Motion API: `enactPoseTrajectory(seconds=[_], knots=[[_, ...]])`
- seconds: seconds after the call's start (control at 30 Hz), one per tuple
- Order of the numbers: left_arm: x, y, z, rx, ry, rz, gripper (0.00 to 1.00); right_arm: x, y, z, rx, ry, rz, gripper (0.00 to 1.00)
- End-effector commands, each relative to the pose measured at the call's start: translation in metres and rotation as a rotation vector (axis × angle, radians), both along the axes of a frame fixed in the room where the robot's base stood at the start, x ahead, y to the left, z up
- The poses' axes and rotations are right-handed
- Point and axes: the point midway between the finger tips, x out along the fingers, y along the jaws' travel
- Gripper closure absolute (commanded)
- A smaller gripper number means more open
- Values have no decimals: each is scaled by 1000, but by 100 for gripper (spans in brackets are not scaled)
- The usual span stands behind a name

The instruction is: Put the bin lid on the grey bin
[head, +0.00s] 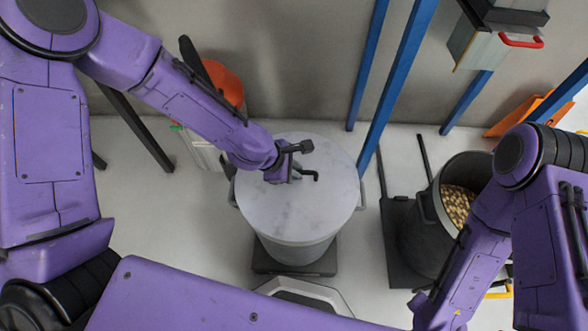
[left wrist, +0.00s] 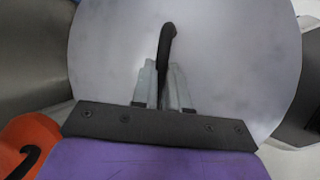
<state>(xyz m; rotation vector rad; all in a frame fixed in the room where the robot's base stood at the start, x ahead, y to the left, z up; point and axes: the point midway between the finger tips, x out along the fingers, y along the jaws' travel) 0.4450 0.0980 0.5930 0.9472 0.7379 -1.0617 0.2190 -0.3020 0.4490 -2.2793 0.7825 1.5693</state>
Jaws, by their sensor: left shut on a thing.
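The bin lid (head: 315,205) is a round, light grey disc with a black handle (head: 314,175) near its middle. It lies over the top of the grey bin (head: 297,249), covering the opening as seen from above. I cannot tell whether it is fully seated. My left gripper (head: 296,172) is shut on the lid's handle. In the left wrist view the two fingers (left wrist: 163,84) close around the black handle (left wrist: 167,45), with the lid (left wrist: 235,60) filling the background. My right arm shows at the right in the head view, but its gripper is out of view.
The grey bin stands on a dark base (head: 265,263). A dark bin (head: 420,240) with tan pieces (head: 457,203) stands to the right. Blue posts (head: 400,75) rise behind. An orange object (head: 224,82) stands at the back left. Pale floor (head: 180,235) is clear to the left.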

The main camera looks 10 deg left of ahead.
Motion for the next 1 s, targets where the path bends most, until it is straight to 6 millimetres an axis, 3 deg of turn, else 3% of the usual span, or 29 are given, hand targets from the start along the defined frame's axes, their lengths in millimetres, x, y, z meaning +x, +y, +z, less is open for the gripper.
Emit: enactPoseTrajectory(seconds=[0.8, 0.83, 0.9, 1.0], knots=[[1, 0, -10, -1, -1, 0, 100, 0, 0, -6, 0, 0, 0, 57], [1, 0, -9, -1, -2, 1, 79, 0, 0, -5, 0, 0, 0, 57], [1, 0, -9, -1, -2, 1, 57, 0, 0, -5, 0, 0, 0, 57], [0, 0, -9, -1, -1, 0, 56, 0, 0, -5, 0, 0, 0, 57]])
